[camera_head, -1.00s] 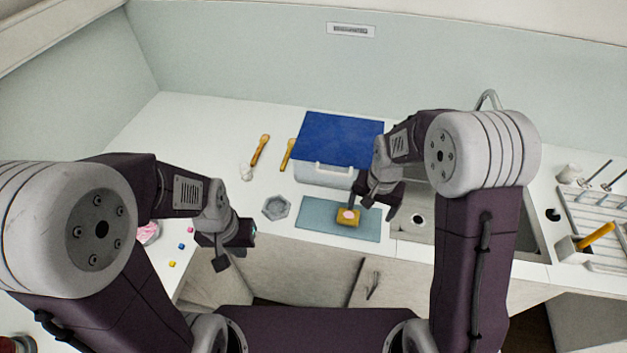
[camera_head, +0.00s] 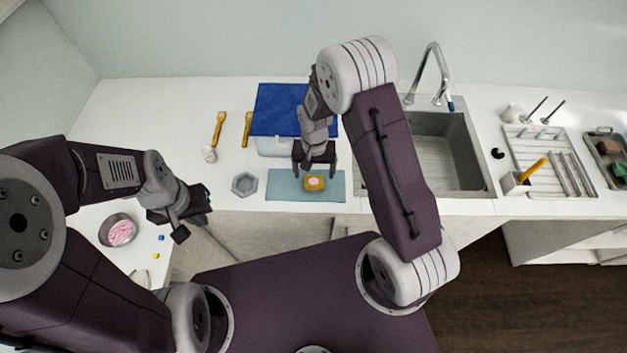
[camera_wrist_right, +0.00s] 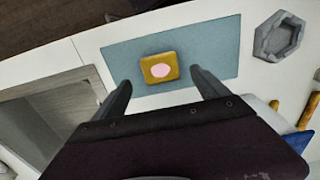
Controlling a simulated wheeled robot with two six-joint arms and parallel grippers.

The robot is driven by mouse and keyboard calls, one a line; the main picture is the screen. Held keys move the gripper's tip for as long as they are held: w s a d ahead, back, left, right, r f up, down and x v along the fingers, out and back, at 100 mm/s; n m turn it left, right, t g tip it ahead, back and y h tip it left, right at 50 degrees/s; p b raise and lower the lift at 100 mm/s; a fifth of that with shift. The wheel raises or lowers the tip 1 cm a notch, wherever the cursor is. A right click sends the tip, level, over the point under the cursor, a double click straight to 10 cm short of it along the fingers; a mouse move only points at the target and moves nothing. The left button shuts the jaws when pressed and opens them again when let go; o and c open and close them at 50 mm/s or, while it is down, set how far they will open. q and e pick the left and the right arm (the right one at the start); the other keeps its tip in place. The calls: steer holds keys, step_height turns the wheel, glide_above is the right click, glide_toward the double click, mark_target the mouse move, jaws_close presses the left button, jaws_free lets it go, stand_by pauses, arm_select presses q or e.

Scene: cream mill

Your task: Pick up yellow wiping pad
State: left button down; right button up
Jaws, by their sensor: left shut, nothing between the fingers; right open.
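The yellow wiping pad (camera_head: 314,183), with a pink oval patch on top, lies flat on a blue-grey mat (camera_head: 283,190) near the counter's front edge. My right gripper (camera_head: 315,168) is open and empty, over the back part of the mat just behind the pad. In the right wrist view the pad (camera_wrist_right: 159,68) lies beyond the open fingertips (camera_wrist_right: 160,82), roughly centred between them and apart from both. My left gripper (camera_head: 192,213) is shut and empty, off to the left near the counter's front edge.
A box with a blue top (camera_head: 280,108) stands behind the mat, close to my right gripper. A grey hexagonal dish (camera_head: 245,184) sits left of the mat. The sink (camera_head: 445,150) is to the right. A round bowl with pink contents (camera_head: 118,230) stands at the left.

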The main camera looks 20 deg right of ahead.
mark_target(314, 180)
steer(key=f, duration=0.1)
steer(key=f+p, duration=0.1)
steer(key=f, duration=0.2)
steer(key=shift+s+a, duration=0.1)
steer(key=shift+s, duration=0.15)
steer(key=shift+w+f, duration=0.25)
steer(key=shift+f, duration=0.2)
steer(key=shift+s+r, duration=0.1)
steer(key=c, duration=1.4)
steer(key=shift+c, duration=0.2)
steer(key=shift+r, duration=0.45)
step_height(314, 180, up, 3)
steer(key=shift+f+b, duration=0.1)
steer(key=shift+b, duration=0.45)
steer(key=s+d+r+b, duration=0.2)
steer(key=s+d+r, duration=0.5)
steer(key=s, duration=0.1)
steer(key=shift+s+d+r, duration=0.15)
steer(key=shift+s+d, duration=0.2)
